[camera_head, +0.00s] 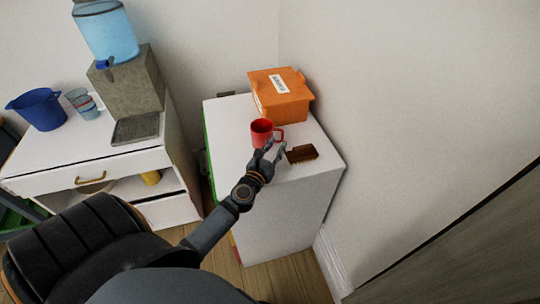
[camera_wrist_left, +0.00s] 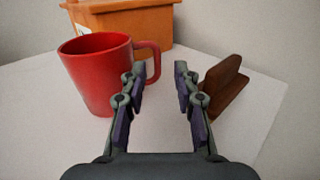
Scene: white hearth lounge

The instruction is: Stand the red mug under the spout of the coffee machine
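The red mug (camera_head: 262,133) stands upright on the white cabinet top, its handle pointing right. In the left wrist view the red mug (camera_wrist_left: 98,72) is left of the fingers, with its handle just beyond the left finger. My left gripper (camera_head: 273,150) is at the mug's near side; in the wrist view its fingers (camera_wrist_left: 160,80) are apart with nothing held. Whether a finger touches the mug is unclear. A grey stone-like machine (camera_head: 128,85) with a blue water tank and a blue spout (camera_head: 105,64) stands on the left cabinet. My right gripper is not in view.
An orange box (camera_head: 281,100) stands behind the mug. A brown block (camera_head: 301,153) lies right of my gripper. A dark tray (camera_head: 135,128) lies before the machine. A blue bucket (camera_head: 40,110) and cup (camera_head: 84,106) stand to its left. A gap separates the cabinets.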

